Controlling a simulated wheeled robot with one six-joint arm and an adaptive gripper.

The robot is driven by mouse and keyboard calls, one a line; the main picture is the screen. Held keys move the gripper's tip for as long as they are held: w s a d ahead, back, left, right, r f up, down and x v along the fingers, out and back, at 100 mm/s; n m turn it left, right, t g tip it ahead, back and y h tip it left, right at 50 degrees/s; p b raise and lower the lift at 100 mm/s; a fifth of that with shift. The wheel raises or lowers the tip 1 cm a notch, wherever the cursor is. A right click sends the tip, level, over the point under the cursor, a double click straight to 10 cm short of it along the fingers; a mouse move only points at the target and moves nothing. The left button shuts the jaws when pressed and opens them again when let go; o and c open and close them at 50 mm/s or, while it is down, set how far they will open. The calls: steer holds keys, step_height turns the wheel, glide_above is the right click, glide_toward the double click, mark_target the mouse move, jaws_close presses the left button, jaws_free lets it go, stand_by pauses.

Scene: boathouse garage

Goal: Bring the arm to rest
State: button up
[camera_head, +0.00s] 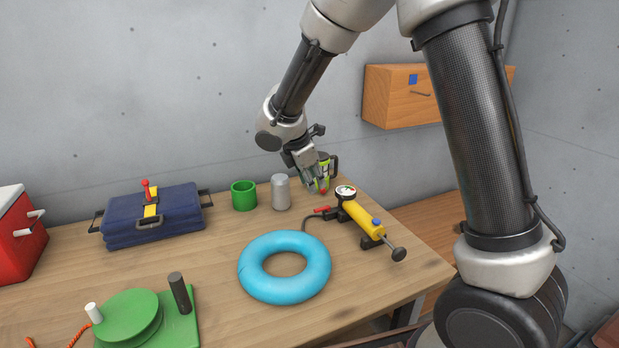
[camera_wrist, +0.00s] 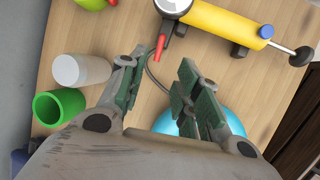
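My gripper (camera_head: 318,181) hangs from the bent arm over the back of the wooden workbench (camera_head: 230,255). In the wrist view its two green-padded fingers (camera_wrist: 155,92) stand wide apart with nothing between them except the bench and a thin hose below. In the wrist view a green item at the top edge lies apart from the fingers.
A grey cylinder (camera_head: 280,192), green cup (camera_head: 244,195), blue ring (camera_head: 285,267) and yellow pump (camera_head: 367,220) stand around the gripper. A wooden wall cabinet (camera_head: 400,96) hangs behind the arm.

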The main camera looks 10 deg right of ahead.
steer(key=s+d+r+m+y, duration=0.1)
steer(key=s+d+r+m, duration=0.3)
steer(key=s, duration=0.6)
steer(key=s+d+r+m+y, duration=0.1)
steer(key=s+d+r+m, duration=0.4)
steer(key=s+d+m, duration=0.3)
steer(key=s+d+r+m+t+y, duration=0.1)
steer(key=s+d+r+m, duration=0.4)
steer(key=s+m, duration=0.3)
steer(key=s+d, duration=0.1)
steer(key=s, duration=0.3)
steer(key=shift+s+d+r+m+y, duration=0.15)
steer(key=shift+m+y, duration=0.15)
steer(key=shift+y, duration=0.1)
